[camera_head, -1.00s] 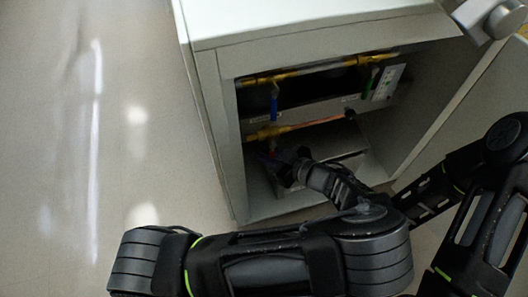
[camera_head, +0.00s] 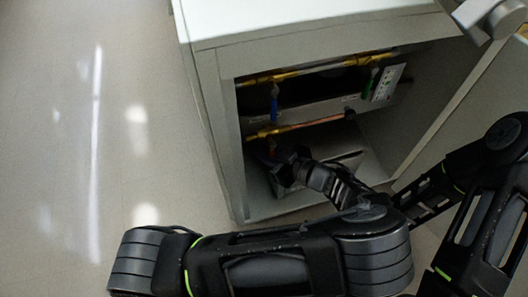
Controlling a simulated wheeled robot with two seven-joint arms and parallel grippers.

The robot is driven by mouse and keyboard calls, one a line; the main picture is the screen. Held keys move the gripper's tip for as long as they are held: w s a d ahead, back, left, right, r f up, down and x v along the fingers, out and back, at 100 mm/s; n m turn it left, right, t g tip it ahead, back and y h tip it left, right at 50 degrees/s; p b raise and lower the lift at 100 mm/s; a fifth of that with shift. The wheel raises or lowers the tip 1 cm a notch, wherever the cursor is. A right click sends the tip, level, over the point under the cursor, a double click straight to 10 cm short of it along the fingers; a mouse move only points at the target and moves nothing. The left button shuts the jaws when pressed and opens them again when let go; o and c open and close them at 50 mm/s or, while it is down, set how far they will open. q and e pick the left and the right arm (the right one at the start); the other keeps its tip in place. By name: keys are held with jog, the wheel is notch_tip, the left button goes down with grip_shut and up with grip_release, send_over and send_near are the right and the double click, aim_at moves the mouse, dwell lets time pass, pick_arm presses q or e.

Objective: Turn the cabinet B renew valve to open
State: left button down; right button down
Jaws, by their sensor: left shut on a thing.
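Inside the open cabinet, a red valve handle (camera_head: 272,146) hangs below the lower brass-and-copper pipe (camera_head: 300,127). My left gripper (camera_head: 272,160) reaches in from the front and is shut on the red handle; its dark fingers hide most of it. A blue handle (camera_head: 274,104) hangs straight down from the upper yellow pipe (camera_head: 290,75), and a green handle (camera_head: 370,83) hangs from it further right. The small labels are unreadable, so I cannot tell which handle is marked renew. My right gripper is not in view.
The cabinet (camera_head: 225,130) has a pale left wall close to my gripper. A white panel (camera_head: 388,82) is beside the green handle. A grey box surface (camera_head: 350,160) lies below the pipes. Open floor (camera_head: 90,130) lies to the left.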

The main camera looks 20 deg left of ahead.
pick_arm(q)
jog(key=shift+w+d, duration=0.1)
jog(key=shift+d, duration=0.05)
dwell(0.3)
jog(key=shift+w+d+r+n+t+h+b, duration=0.1)
jog(key=shift+w+d+n+t+h+b, duration=0.25)
jog(key=shift+d+n+h, duration=0.35)
jog(key=shift+w+d+r+n+t+h+b, duration=0.1)
jog(key=shift+w+d+n+t+h+b, duration=0.25)
jog(key=shift+h, duration=0.55)
jog(key=shift+w+d+n+t+h+b, duration=0.2)
jog(key=shift+w+d+n+h+b, duration=0.2)
jog(key=shift+d+n+h+b, duration=0.25)
jog(key=c, duration=1.4)
grip_release()
jog(key=shift+c, duration=0.2)
